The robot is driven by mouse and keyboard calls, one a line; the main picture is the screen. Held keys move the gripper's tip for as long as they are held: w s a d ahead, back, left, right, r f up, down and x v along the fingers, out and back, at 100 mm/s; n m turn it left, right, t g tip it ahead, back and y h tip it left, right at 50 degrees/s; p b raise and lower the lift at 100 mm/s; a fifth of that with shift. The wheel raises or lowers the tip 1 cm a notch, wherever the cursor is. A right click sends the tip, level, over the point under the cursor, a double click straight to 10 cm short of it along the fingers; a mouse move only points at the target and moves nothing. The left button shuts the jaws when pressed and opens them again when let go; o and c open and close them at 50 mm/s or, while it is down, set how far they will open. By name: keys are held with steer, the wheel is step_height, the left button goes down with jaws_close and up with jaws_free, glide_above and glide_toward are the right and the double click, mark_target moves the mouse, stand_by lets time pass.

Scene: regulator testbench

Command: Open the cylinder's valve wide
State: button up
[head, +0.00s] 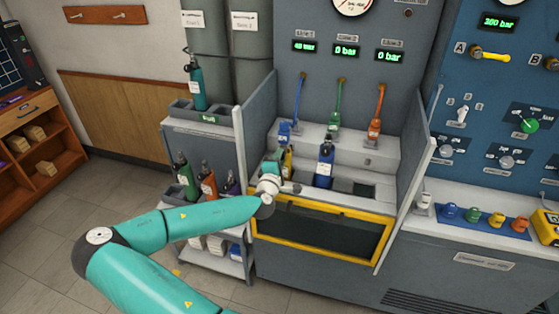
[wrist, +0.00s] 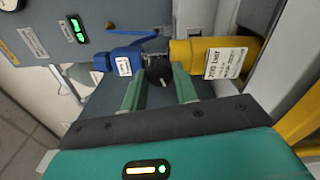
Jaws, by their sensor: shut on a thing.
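The yellow cylinder (head: 288,163) stands in the bench's left slot, partly hidden by my gripper (head: 274,166). In the wrist view the yellow cylinder (wrist: 212,57) lies sideways at the right, with a white tag that seems to read 200 bar. Its black valve knob (wrist: 158,70) sits between the two green fingers of my gripper (wrist: 159,88), which is shut on it. A blue connector (wrist: 118,60) meets the cylinder's valve end; it also shows in the head view (head: 284,133). How far the valve is turned cannot be told.
A blue cylinder (head: 325,163) stands in the bench to the right. Green (head: 336,119) and orange (head: 375,126) connectors hang behind. Grey side panels (head: 258,125) flank the bench, and a yellow-framed window (head: 320,228) is in front. The Line 1 display (head: 304,46) seems to read 40 bar.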

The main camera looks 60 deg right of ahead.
steer(key=shift+n, duration=0.7)
steer(key=o, duration=1)
steer(key=v, duration=1.3)
steer(key=shift+a, duration=0.4)
